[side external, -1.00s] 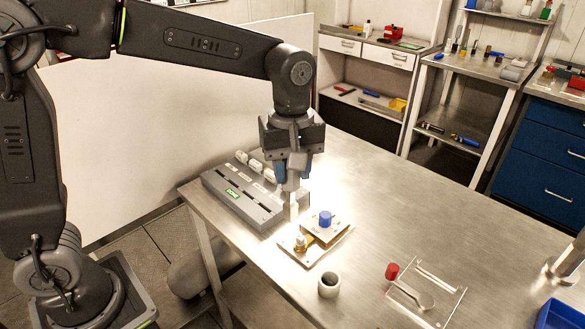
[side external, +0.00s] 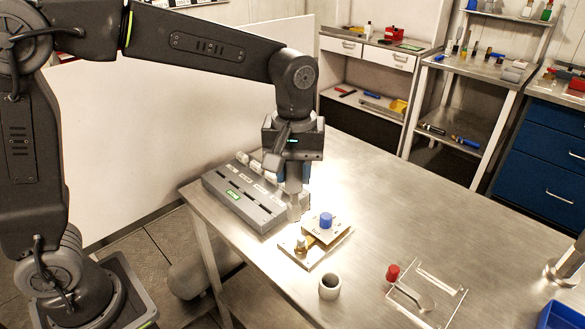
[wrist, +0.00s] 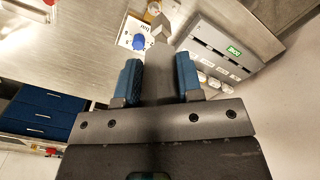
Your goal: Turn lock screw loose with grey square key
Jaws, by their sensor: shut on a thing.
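My gripper (side external: 292,180) points down and is shut on the grey square key (side external: 297,206). It holds the key above the table, between the grey rack and the small fixture. In the wrist view the grey key (wrist: 158,75) stands between the two blue finger pads. The fixture (side external: 318,247) is a light plate with a raised block and a blue knob (side external: 326,220) on top. A small brass and silver screw-like part (side external: 301,245) stands at its left; I take it as the lock screw. The key is apart from it.
The grey rack (side external: 242,199) with a green display and several white parts lies left of the gripper. A grey ring (side external: 330,286) and a clear plate (side external: 425,296) with a red knob (side external: 393,272) stand in front.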

